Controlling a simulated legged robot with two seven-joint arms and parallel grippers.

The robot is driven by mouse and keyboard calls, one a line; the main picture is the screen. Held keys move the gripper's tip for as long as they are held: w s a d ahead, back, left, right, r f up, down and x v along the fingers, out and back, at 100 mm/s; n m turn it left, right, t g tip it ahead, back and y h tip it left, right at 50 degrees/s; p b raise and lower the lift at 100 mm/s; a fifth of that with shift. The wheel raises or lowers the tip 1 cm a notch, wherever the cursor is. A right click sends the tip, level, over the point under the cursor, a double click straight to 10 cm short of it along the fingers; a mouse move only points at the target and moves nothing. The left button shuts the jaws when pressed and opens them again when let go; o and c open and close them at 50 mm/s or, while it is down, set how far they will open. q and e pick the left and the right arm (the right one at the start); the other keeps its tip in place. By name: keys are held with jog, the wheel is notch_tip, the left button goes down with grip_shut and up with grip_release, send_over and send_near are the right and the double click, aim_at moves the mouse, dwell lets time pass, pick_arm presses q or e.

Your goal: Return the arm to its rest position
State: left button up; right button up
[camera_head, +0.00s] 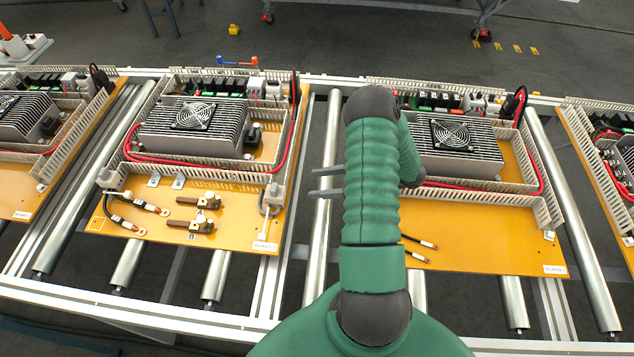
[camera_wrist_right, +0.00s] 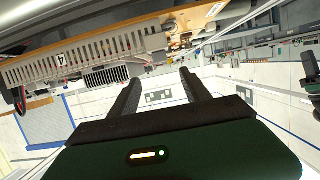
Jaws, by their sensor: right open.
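My right arm, green with dark joints, reaches up from the bottom middle of the head view and bends over the left part of the right-hand board. My right gripper (camera_head: 314,182) shows as two thin grey fingers pointing left, apart and empty, above the gap between the two middle boards. In the right wrist view the two dark fingers (camera_wrist_right: 156,84) are spread with nothing between them. Wiring duct (camera_wrist_right: 90,60) with a 4 on it shows there, upside down. My left gripper is not in view.
Yellow boards with finned units and wiring ducts stand on a roller conveyor: the middle-left board (camera_head: 180,238), the right board (camera_head: 480,258), and part-seen boards at both edges. A metal roller (camera_head: 318,230) lies in the gap below the fingers. Duct walls (camera_head: 545,185) rise around the boards.

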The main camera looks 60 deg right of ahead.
jog(key=w+r+h, duration=0.1)
jog(key=w, duration=0.3)
jog(key=w+r+h, duration=0.1)
jog(key=w+h, duration=0.1)
jog(key=w, duration=0.3)
jog(key=w+d+r+h, duration=0.1)
jog(key=w+h, duration=0.1)
jog(key=w, duration=0.2)
jog(key=shift+w+d+m+g, duration=0.1)
jog(key=shift+w+m+g, duration=0.05)
jog(key=shift+m+g, duration=0.15)
jog(key=w+a+r+m+g+h, duration=0.1)
jog(key=a+r+m+g+h, duration=0.1)
jog(key=a, duration=0.4)
jog(key=w+a+r+m+g+h, duration=0.2)
jog(key=a, duration=0.5)
jog(key=s+a+m+g+y, duration=0.1)
jog(key=s+a+g, duration=0.4)
jog(key=s+a, duration=0.9)
jog(key=shift+s+a+f+g+y, duration=0.15)
jog(key=shift+a+f+g+y, duration=0.35)
jog(key=shift+a, duration=0.65)
jog(key=shift+d, duration=0.25)
